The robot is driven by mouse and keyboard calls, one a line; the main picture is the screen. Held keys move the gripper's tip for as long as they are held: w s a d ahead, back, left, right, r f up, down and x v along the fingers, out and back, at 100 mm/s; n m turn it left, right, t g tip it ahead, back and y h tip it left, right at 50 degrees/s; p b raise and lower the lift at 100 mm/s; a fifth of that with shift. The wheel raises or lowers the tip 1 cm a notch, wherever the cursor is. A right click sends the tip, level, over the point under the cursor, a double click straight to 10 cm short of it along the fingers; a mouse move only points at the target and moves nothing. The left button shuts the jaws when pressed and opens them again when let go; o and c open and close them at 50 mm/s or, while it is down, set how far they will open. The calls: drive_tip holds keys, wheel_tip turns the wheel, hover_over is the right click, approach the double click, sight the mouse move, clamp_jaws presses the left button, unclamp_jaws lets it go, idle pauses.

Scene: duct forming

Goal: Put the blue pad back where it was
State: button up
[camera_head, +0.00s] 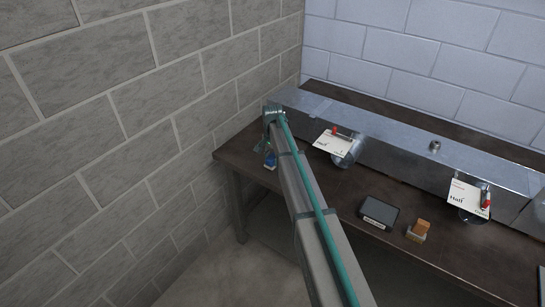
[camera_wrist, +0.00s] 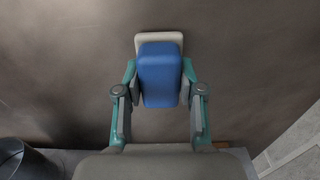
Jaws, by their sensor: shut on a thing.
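The blue pad (camera_wrist: 160,74) is between the two fingers of my gripper (camera_wrist: 160,88) in the wrist view. The fingers touch its left and right sides. A pale grey plate or base (camera_wrist: 159,38) shows behind the pad, at its upper edge. I cannot tell whether the pad rests on it or hangs above it. In the head view the blue pad (camera_head: 270,160) is a small patch low by my gripper (camera_head: 266,150), near the left end of the brown bench (camera_head: 340,190). My arm hides part of that area.
A dark grey box (camera_head: 379,212) and an orange block on a pale base (camera_head: 419,229) sit on the bench. A long metal duct (camera_head: 390,150) runs along the back, with white cards (camera_head: 333,143) on it. A dark round container (camera_wrist: 22,160) shows at lower left in the wrist view.

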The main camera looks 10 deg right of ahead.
sight(272, 156)
drive_tip(key=shift+f, duration=0.2)
drive_tip(key=shift+f, duration=0.15)
drive_tip(key=o, duration=1.2)
wheel_tip(272, 156, up, 12)
drive_tip(key=b, duration=0.3)
drive_tip(key=shift+r+b, duration=0.2)
drive_tip(key=shift+b, duration=0.15)
drive_tip(key=shift+r, duration=0.1)
